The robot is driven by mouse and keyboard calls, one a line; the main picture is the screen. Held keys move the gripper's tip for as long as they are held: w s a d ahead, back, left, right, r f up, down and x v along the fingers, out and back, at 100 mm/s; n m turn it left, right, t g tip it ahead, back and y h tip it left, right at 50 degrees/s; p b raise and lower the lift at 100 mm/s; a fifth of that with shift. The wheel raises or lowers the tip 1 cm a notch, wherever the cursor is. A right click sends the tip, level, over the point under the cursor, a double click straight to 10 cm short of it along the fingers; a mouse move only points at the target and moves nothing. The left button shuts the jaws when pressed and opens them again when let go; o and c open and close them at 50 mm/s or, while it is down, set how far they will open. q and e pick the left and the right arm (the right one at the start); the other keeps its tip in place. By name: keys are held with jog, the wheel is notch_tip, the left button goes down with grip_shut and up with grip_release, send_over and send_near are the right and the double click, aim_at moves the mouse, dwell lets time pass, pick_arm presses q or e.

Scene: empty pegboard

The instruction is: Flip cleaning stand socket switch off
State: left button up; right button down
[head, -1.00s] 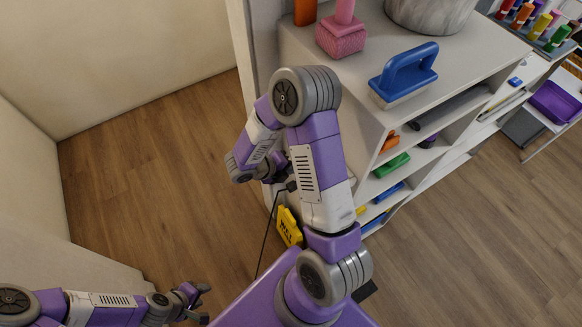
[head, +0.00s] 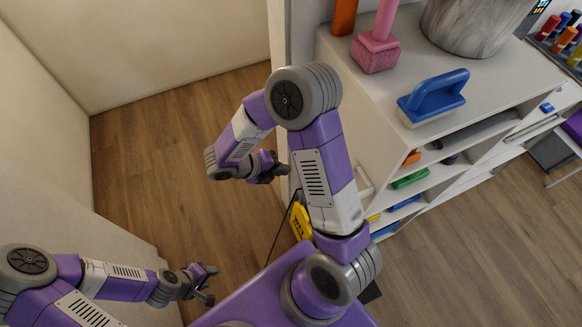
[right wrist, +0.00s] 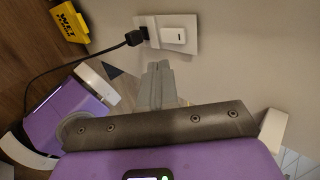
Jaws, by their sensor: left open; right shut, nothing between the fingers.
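In the right wrist view, a white wall socket plate (right wrist: 190,45) carries a black plug (right wrist: 134,38) on its left and a white block (right wrist: 174,35) on its right. A small dark part shows between them; the switch's position is too small to tell. My right gripper (right wrist: 158,70) is shut and empty, its tips just below the plate in the picture; I cannot tell whether they touch. In the head view my right gripper (head: 283,171) is beside the cabinet, and my arm hides the socket. My left gripper (head: 211,284) is open and empty at the lower left.
A black cable (right wrist: 62,68) runs from the plug past a yellow wet-floor sign (right wrist: 70,22). A white shelf cabinet (head: 345,100) stands right of my right arm, with a blue-handled brush (head: 435,95) and a pink brush (head: 376,52) on top. Floor (head: 150,140) at left is clear.

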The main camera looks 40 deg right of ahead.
jog(key=shift+a+r, duration=0.2)
jog(key=shift+r, duration=0.05)
jog(key=f+b, duration=0.1)
jog(key=b, duration=0.3)
jog(key=a+f+b, duration=0.1)
jog(key=b, duration=0.2)
jog(key=shift+s+b, duration=0.3)
jog(key=shift+b, duration=0.1)
